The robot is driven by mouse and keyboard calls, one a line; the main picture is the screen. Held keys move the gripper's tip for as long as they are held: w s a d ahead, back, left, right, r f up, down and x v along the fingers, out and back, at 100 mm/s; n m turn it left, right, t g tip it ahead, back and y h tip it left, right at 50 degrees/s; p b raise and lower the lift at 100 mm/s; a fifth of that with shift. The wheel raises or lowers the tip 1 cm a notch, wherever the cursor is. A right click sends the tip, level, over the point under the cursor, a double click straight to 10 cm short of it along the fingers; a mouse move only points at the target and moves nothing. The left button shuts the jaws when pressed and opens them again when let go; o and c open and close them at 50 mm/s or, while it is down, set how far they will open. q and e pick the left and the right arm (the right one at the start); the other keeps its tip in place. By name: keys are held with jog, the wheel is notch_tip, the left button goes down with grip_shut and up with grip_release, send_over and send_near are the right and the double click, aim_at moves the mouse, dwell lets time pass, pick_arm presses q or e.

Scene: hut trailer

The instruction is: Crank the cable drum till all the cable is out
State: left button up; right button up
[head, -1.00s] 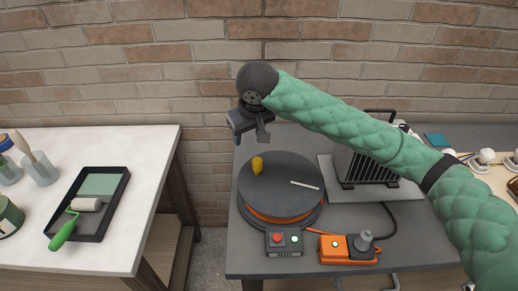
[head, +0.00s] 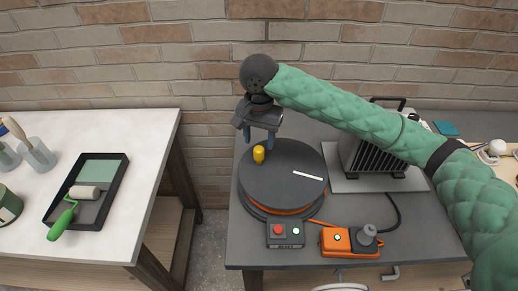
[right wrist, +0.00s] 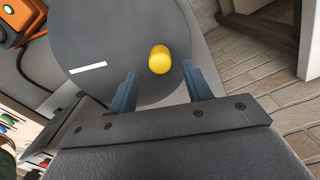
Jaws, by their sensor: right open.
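The cable drum (head: 284,183) lies flat on the grey table, with a dark round top and orange cable visible under its rim. A yellow crank knob (head: 259,154) stands upright near the drum's back left edge, and a white stripe (head: 309,172) marks the top. My left gripper is not in view.
A control box (head: 285,234) with red and green buttons and an orange box (head: 350,241) sit in front of the drum. A dark finned unit (head: 372,158) stands to the right. A white table (head: 120,190) with a paint tray (head: 118,187) is at left, across a gap.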

aim_at(259, 148)
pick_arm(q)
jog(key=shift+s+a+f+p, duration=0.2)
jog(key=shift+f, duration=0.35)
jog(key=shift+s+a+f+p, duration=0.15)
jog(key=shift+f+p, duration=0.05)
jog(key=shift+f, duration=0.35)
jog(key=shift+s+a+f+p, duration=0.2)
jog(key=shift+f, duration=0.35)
pick_arm(e)
jog(key=shift+f, duration=2.7)
grip_shut()
